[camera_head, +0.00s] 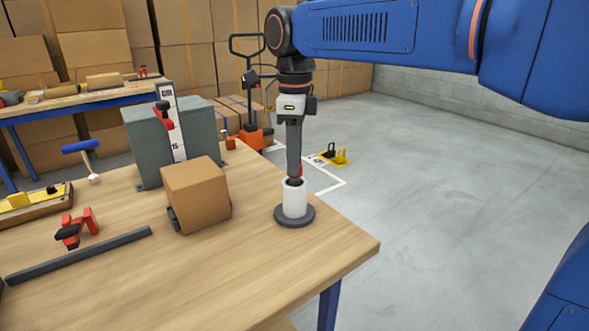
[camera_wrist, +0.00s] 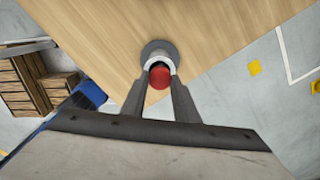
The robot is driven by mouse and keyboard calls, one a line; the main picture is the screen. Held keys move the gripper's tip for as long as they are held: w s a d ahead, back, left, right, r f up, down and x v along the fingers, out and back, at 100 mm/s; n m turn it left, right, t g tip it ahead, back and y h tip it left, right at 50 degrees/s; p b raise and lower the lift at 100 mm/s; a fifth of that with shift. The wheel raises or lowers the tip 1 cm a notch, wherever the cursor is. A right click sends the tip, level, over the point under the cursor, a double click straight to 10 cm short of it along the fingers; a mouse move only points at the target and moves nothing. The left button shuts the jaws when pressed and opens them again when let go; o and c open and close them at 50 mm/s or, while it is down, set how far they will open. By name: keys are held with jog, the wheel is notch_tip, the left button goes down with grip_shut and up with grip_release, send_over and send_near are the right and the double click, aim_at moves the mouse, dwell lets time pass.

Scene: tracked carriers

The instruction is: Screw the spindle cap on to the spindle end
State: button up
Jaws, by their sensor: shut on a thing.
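The spindle end is a white upright cylinder (camera_head: 294,200) on a dark round base (camera_head: 294,216) near the table's right corner. Its white top edge (camera_wrist: 148,57) and dark base (camera_wrist: 158,44) also show in the wrist view. A red round spindle cap (camera_wrist: 159,76) sits between my fingertips. My gripper (camera_head: 294,180) points straight down over the cylinder and is shut on the cap. The cap is at the cylinder's top; the fingers hide most of it in the head view. I cannot tell whether any thread is engaged.
A cardboard box (camera_head: 196,195) stands left of the spindle, before a grey block (camera_head: 146,145) with a white scale (camera_head: 173,122). A red clamp (camera_head: 76,229), a dark bar (camera_head: 80,255) and a blue-headed mallet (camera_head: 82,147) lie further left. Table to the right front is clear.

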jog(key=m, duration=0.5)
jog(key=shift+m, duration=0.3)
jog(key=o, duration=1)
jog(key=shift+c, duration=0.2)
